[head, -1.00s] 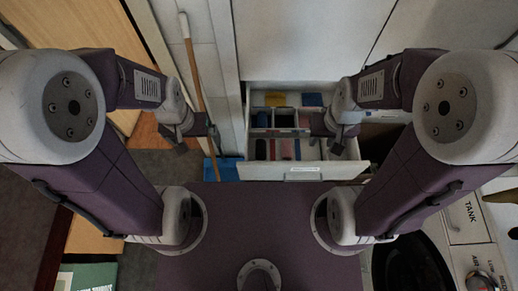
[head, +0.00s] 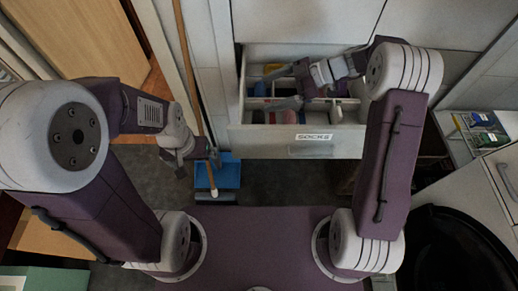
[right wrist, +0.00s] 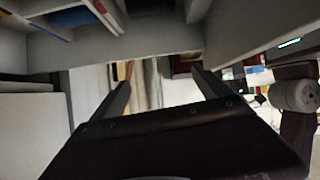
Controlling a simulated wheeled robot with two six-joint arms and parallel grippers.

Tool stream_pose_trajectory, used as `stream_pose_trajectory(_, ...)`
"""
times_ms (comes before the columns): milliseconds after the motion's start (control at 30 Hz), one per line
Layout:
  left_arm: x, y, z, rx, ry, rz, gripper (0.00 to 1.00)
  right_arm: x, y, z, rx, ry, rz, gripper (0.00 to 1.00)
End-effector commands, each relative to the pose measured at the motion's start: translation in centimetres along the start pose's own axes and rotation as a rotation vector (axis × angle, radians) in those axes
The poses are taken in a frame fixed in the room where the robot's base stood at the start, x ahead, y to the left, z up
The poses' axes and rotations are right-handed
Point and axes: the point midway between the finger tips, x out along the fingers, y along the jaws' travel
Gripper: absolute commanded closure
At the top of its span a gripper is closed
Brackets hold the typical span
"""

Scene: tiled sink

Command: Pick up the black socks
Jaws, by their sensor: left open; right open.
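An open drawer labelled SOCKS (head: 314,137) holds folded, coloured socks in divided compartments. I cannot clearly pick out the black socks; my right gripper and forearm cover part of the compartments. My right gripper (head: 275,89) is open over the drawer's left half, its fingers pointing left. In the right wrist view its two fingers (right wrist: 158,90) are spread with nothing between them. My left gripper (head: 199,166) is open and empty, outside the drawer to its left.
A wooden broom handle (head: 187,75) and a blue dustpan (head: 228,171) stand left of the drawer. Cabinet fronts (head: 300,20) rise behind it. A black round basin (head: 455,255) is at the lower right. A tray of small items (head: 480,128) is at the right.

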Motion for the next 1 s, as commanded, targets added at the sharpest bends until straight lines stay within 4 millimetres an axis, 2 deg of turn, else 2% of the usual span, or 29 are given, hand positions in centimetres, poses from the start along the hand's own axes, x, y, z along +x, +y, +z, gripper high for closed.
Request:
stream_pose_trajectory(33,4.0,-0.1,0.4,0.0,0.001,0.0,0.0,2.1,0.1,5.1,0.029,0.005,0.006,0.12)
stream_pose_trajectory(100,5.6,-0.1,0.5,0.0,0.001,0.0,0.0,3.1,-0.3,8.1,0.068,0.01,0.001,0.12)
stream_pose_trajectory(200,6.4,-0.1,0.6,0.0,0.001,0.0,0.0,3.5,-0.6,9.9,0.096,0.014,0.0,0.12)
stream_pose_trajectory(367,6.1,-0.1,0.6,0.0,0.002,0.0,0.0,3.2,-0.6,9.8,0.099,0.012,0.003,0.12)
stream_pose_trajectory(467,6.2,-0.1,0.6,0.0,0.002,0.0,0.0,3.8,-0.6,9.8,0.099,0.012,0.001,0.12)
stream_pose_trajectory(600,6.5,-0.1,0.6,0.0,0.002,0.0,0.0,5.5,-0.7,9.8,0.1,0.012,0.0,0.12)
stream_pose_trajectory(733,6.7,-0.1,0.6,0.0,0.002,0.0,0.0,6.3,-0.7,9.8,0.1,0.011,-0.001,0.12)
stream_pose_trajectory(900,7.4,-0.1,0.7,0.0,0.001,0.0,0.0,9.5,-0.7,9.9,0.098,0.011,-0.001,0.12)
stream_pose_trajectory(1000,7.5,-0.1,0.7,0.0,0.001,0.0,0.0,10.6,-0.7,9.9,0.098,0.01,0.0,0.12)
